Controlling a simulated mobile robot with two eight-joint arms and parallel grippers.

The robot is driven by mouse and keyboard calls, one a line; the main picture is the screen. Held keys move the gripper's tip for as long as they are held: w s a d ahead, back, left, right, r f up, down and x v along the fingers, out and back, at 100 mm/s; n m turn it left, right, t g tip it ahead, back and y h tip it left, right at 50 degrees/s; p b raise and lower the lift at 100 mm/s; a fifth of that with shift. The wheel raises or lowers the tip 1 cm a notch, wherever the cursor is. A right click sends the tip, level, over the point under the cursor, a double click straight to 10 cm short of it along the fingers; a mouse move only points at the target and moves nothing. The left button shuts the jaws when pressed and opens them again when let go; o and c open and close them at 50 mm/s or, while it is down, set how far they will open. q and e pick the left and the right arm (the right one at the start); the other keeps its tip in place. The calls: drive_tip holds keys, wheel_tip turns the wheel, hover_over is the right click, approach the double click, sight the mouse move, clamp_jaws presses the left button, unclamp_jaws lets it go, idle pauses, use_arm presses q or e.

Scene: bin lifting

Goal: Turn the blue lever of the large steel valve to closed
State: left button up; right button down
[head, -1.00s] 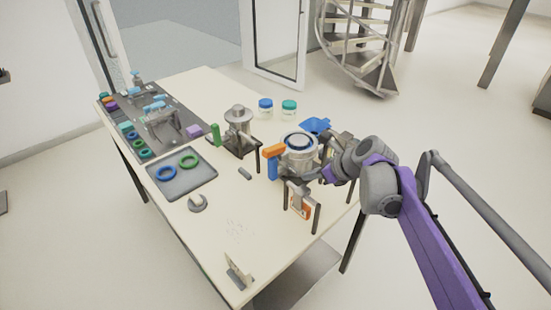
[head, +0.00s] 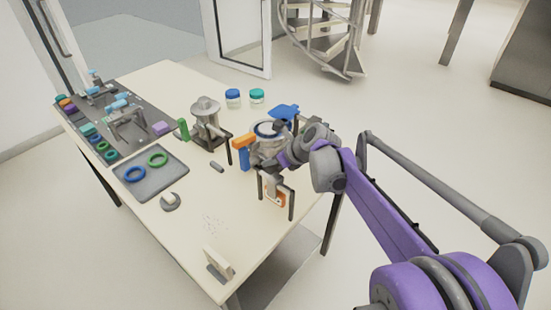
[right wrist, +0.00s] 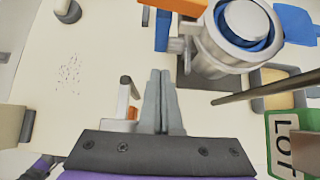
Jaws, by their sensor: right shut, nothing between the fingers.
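On the dark mat at the table's far left, a larger grey steel pipe fitting (head: 128,120) carries light blue pieces (head: 121,104) on top, too small to read their angle. At the right edge stands a round steel vessel (right wrist: 236,55) with a blue ring and a side fitting. Beside it are an upright blue piece (head: 244,158) and an orange bar (head: 243,142). I cannot tell for certain which is the large steel valve. My right gripper (right wrist: 161,76) is shut and empty, over the table in front of the vessel. My left gripper is not in view.
A tray (head: 150,187) holds a blue and a green ring. A grey steel device (head: 207,122) stands near two lidded jars (head: 233,98). An orange-and-white item (head: 276,190) stands near the right edge. The table's front middle is fairly clear.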

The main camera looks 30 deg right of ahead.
sight(246, 151)
drive_tip(key=w+f, duration=0.1)
drive_tip(key=w, duration=0.1)
drive_tip(key=w+a, duration=0.1)
drive_tip(key=w, duration=0.1)
drive_tip(key=w+a+f, duration=0.1)
drive_tip(key=w, duration=0.1)
drive_tip(key=shift+w+a+f, duration=0.1)
drive_tip(key=shift+w+f, duration=0.05)
drive_tip(key=shift+f, duration=0.15)
drive_tip(key=shift+w+a+r, duration=0.15)
drive_tip(key=shift+w+r, duration=0.05)
drive_tip(key=shift+w, duration=0.3)
drive_tip(key=shift+w+a+r, duration=0.2)
drive_tip(key=shift+w, duration=0.25)
drive_tip(key=shift+w+a+r, duration=0.15)
drive_tip(key=shift+w+r, duration=0.05)
drive_tip(key=shift+w, duration=0.3)
drive_tip(key=shift+s, duration=0.1)
